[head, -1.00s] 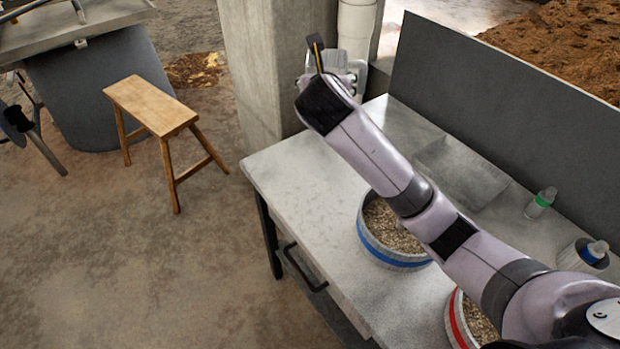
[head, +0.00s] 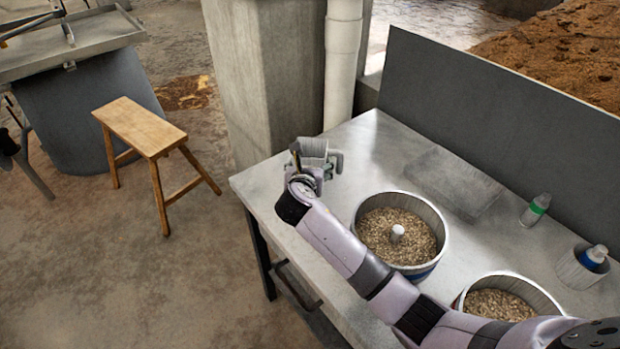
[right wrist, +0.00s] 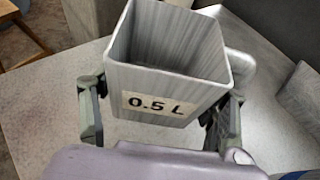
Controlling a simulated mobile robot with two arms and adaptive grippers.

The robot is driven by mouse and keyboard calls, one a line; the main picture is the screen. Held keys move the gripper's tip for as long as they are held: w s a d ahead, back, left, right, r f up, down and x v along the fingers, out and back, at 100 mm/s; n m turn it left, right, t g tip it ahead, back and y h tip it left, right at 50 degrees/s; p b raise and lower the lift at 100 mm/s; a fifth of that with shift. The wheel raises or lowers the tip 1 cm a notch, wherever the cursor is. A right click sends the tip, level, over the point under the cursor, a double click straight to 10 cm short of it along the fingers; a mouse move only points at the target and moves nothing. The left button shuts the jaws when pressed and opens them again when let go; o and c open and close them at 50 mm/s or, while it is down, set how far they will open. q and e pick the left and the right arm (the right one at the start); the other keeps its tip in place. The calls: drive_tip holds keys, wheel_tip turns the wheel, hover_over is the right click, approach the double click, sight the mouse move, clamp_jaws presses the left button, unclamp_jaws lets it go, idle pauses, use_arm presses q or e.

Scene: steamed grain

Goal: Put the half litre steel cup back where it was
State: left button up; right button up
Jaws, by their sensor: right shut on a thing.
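The half litre steel cup (right wrist: 168,66) is a square, grey, open-topped cup with a "0.5 L" label, upright in the right wrist view. It looks empty, though its bottom is hidden. My right gripper (right wrist: 162,112) is shut on it, with one finger at each side. In the head view the cup (head: 312,148) shows small, in my right gripper (head: 316,164), over the far left end of the steel table (head: 290,222). I cannot tell whether its base touches the table. My left gripper is not in view.
A round tub of grain with a blue band (head: 358,222) and a second grain tub (head: 552,300) stand right of the cup. The tabletop around the cup is clear.

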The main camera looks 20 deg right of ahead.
drive_tip(key=shift+f, duration=2.15)
drive_tip(key=shift+f, duration=0.15)
drive_tip(key=o, duration=2)
drive_tip(key=shift+s+a+r, duration=0.1)
drive_tip(key=shift+s+r, duration=0.1)
drive_tip(key=shift+s, duration=0.05)
drive_tip(key=v, duration=1.1)
drive_tip(key=shift+s+a+r, duration=0.1)
drive_tip(key=shift+s+a, duration=0.05)
drive_tip(key=shift+s, duration=0.1)
